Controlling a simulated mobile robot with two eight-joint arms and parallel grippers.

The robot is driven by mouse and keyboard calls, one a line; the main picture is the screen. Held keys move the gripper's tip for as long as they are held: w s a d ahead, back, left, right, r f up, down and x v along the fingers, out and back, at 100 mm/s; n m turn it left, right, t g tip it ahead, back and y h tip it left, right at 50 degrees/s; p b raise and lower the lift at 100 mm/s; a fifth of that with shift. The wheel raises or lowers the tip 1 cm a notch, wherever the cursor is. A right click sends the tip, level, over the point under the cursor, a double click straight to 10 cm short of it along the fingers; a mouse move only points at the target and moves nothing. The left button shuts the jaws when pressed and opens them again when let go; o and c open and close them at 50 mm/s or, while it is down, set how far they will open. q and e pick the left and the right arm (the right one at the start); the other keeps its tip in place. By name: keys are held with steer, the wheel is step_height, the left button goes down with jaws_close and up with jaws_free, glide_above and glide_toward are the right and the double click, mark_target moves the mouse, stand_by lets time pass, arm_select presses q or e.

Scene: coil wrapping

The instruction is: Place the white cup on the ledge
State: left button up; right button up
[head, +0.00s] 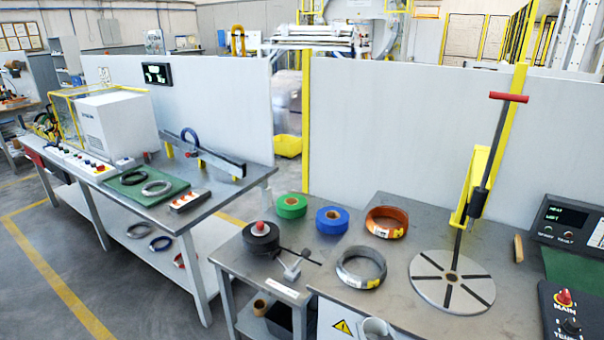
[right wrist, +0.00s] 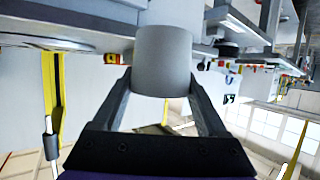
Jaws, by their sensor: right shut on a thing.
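The white cup (right wrist: 162,58) is between the two dark fingers of my right gripper (right wrist: 161,82) in the right wrist view. The fingers are shut on its sides. The cup's rim (head: 376,327) also shows at the bottom edge of the head view, in front of the grey worktable (head: 325,283). Most of the cup is cut off there, so I cannot tell its height over the table edge. I cannot tell which surface is the ledge. My left gripper is not in view.
On the worktable are a grey coil (head: 361,267), an orange coil (head: 387,222), a slotted disc (head: 452,281) and an upright yellow lever stand (head: 474,190). A control box (head: 566,313) is at right. Green (head: 290,206) and blue (head: 332,219) rolls lie on the adjoining table.

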mark_target(369, 332)
steer(key=shift+s+a, duration=0.15)
steer(key=shift+s, duration=0.05)
steer(key=f, duration=0.1)
steer(key=w+f, duration=0.1)
steer(key=f, duration=0.1)
steer(key=w+f, duration=0.1)
steer(key=shift+w+f, duration=0.1)
steer(key=shift+f, duration=0.1)
steer(key=shift+s, duration=0.9)
